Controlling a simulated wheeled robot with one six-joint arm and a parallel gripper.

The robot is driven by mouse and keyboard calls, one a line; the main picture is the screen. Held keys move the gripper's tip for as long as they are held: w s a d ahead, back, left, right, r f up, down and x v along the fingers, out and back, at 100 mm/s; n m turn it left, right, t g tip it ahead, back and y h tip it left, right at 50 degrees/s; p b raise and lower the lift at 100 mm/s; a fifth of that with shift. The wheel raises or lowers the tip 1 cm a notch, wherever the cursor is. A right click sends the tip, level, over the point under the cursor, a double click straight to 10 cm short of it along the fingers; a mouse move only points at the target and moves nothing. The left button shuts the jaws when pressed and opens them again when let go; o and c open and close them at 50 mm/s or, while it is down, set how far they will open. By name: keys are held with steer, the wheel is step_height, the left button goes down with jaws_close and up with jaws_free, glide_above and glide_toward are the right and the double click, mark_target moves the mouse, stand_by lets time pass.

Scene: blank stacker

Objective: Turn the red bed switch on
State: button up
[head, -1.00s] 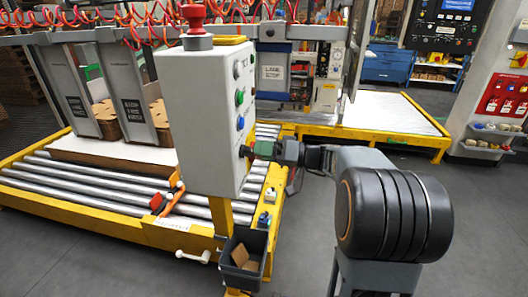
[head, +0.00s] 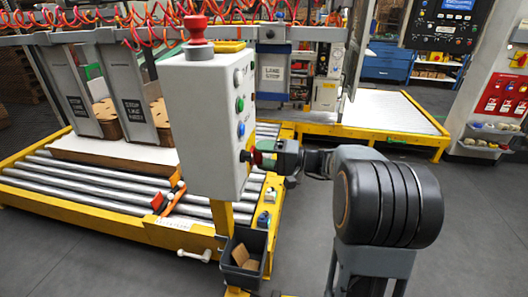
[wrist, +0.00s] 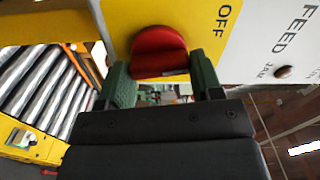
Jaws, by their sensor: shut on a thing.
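The red bed switch (wrist: 158,48) is a rounded red knob on a yellow plate (wrist: 120,22) in the wrist view, with the word OFF printed beside it. My gripper (wrist: 162,70) has its two green fingers on either side of the knob and is shut on it. In the head view my gripper (head: 264,153) is at the right side of the grey control box (head: 205,120), low down, with a bit of red showing at the fingers. The knob is mostly hidden there.
A red mushroom button (head: 198,30) tops the box. Green and blue buttons (head: 240,104) sit above my gripper. A grey bin (head: 243,258) hangs below. The roller conveyor (head: 90,190) lies left; floor is clear at right.

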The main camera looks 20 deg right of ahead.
steer(key=shift+f+m+p, duration=0.15)
steer(key=shift+m+p, duration=4.2)
steer(key=shift+m, duration=1.05)
steer(key=shift+f, duration=0.1)
steer(key=o, duration=0.9)
steer(key=shift+s, duration=0.1)
steer(key=v, duration=1.3)
steer(key=shift+s+d, duration=0.15)
steer(key=shift+d, duration=0.15)
